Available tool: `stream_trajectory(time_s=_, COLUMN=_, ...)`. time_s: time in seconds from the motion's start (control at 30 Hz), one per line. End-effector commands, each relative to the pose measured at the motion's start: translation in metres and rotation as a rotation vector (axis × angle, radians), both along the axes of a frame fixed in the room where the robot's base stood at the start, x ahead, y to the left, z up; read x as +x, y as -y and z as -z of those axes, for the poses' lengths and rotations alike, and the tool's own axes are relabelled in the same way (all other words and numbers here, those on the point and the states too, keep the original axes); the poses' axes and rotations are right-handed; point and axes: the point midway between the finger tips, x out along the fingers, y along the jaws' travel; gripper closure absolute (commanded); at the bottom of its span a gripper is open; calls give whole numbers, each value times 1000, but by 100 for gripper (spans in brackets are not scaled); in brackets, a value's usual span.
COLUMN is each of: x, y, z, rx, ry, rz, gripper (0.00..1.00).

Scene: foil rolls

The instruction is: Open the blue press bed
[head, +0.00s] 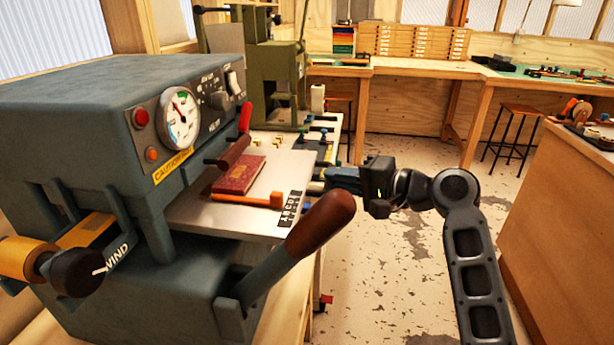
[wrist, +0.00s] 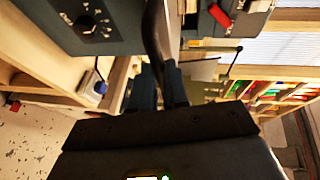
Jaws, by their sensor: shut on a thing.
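The blue-grey press (head: 190,85) stands at the left in the head view, with a gauge and buttons on its face. Its flat metal bed (head: 215,218) juts out of the front and carries a red book (head: 240,175). My gripper (head: 326,178) is at the bed's right edge, beyond the wooden-knobbed lever (head: 322,222). In the wrist view my gripper (wrist: 162,88) is shut on a dark curved bar (wrist: 155,35), which looks like the bed's handle. The fingers hide the gripped part, and the handle is hard to see in the head view.
An orange-handled tool (head: 250,199) lies on the bed by the book. A green machine (head: 270,75) stands behind. A wooden cabinet (head: 570,200) is at the right. The speckled floor (head: 385,270) between is clear apart from my arm.

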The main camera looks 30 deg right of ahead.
Motion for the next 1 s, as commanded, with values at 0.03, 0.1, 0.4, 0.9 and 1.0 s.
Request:
stream_trajectory(time_s=0.03, x=-8, y=12, z=-1, rx=2, ry=-3, rz=4, gripper=100)
stream_trajectory(time_s=0.1, x=-16, y=24, z=-1, rx=1, ry=-3, rz=5, gripper=100)
stream_trajectory(time_s=0.4, x=-42, y=59, z=0, rx=0, ry=-2, rz=3, gripper=100)
stream_trajectory(time_s=0.9, x=-49, y=69, z=1, rx=1, ry=-3, rz=1, gripper=100)
stream_trajectory(time_s=1.0, x=-49, y=69, z=1, rx=1, ry=-3, rz=1, gripper=84)
